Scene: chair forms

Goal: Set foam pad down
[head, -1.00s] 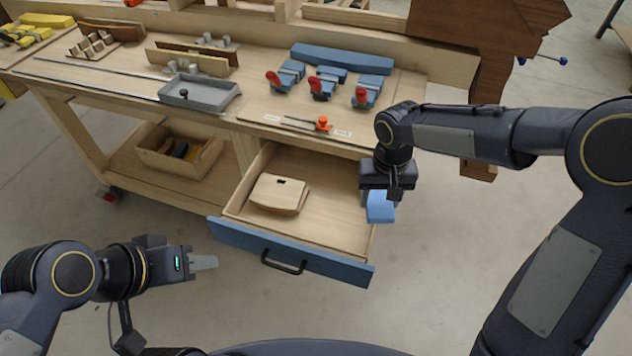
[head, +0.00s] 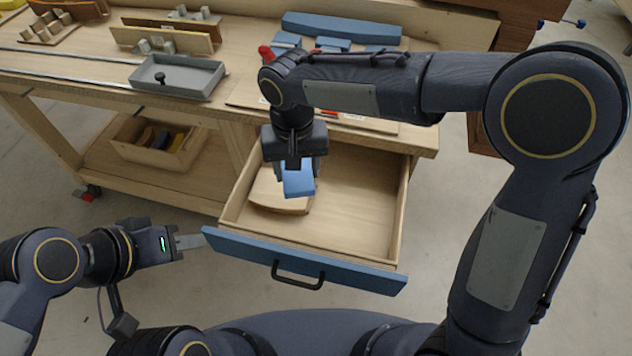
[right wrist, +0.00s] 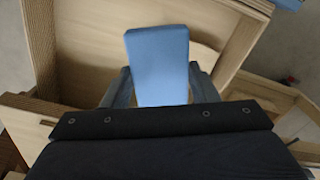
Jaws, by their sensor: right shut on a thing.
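The blue foam pad (head: 299,180) is in my right gripper (head: 298,168), over the left part of the open drawer (head: 350,215) in the head view. In the right wrist view the pad (right wrist: 158,65) sticks out between the two fingers, which are shut on it. A stack of curved wooden pieces (head: 275,192) lies in the drawer, partly hidden behind the pad and gripper. I cannot tell whether the pad touches it. My left gripper (head: 188,242) is left of the drawer front, away from everything; its finger gap is not clear.
The drawer's blue front (head: 300,262) with a black handle (head: 298,275) projects toward me. The drawer's right half is bare. A wooden bin (head: 158,140) sits on the lower shelf.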

